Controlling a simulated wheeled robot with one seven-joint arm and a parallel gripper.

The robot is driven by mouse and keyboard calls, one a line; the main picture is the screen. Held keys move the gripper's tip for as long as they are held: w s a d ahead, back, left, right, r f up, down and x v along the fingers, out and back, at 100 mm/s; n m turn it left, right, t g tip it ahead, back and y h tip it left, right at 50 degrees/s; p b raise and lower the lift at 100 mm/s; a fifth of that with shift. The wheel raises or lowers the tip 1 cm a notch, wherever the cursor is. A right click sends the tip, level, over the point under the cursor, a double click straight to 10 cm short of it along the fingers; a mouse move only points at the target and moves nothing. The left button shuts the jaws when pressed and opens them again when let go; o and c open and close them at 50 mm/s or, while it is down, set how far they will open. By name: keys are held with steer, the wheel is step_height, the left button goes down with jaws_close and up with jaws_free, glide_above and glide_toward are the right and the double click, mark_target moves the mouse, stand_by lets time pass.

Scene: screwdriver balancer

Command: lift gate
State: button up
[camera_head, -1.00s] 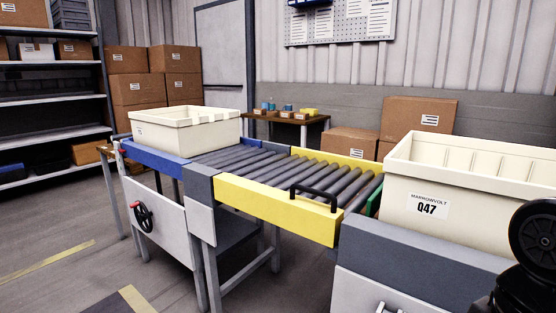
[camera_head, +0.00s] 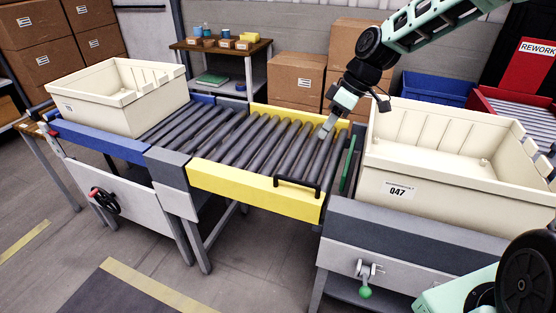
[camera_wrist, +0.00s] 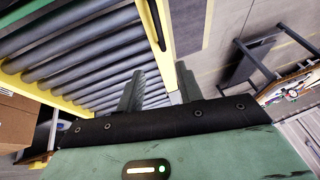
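The gate is a roller section with yellow side rails (camera_head: 255,190), lying level between the blue-railed conveyor and the grey stand. A black handle (camera_head: 298,184) is on its front rail, near the right end. My gripper (camera_head: 327,130) points down over the gate's right end, behind the handle and apart from it. In the wrist view, my gripper (camera_wrist: 162,88) shows its two fingers spread with nothing between them. The gate's rollers (camera_wrist: 75,45) show there at left, and the handle (camera_wrist: 156,25) lies beyond the fingers along the yellow rail.
A cream tote (camera_head: 125,105) sits on the conveyor at left. Another cream tote marked 047 (camera_head: 400,170) sits on the stand right of the gate. A green strip (camera_head: 347,165) stands between gate and tote. A green-knobbed latch (camera_head: 366,280) is on the stand's front.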

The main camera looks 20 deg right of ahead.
steer(key=p+x, duration=0.2)
steer(key=x, duration=1.5)
steer(key=shift+s+f, duration=0.1)
steer(key=shift+f, duration=0.1)
jaws_close()
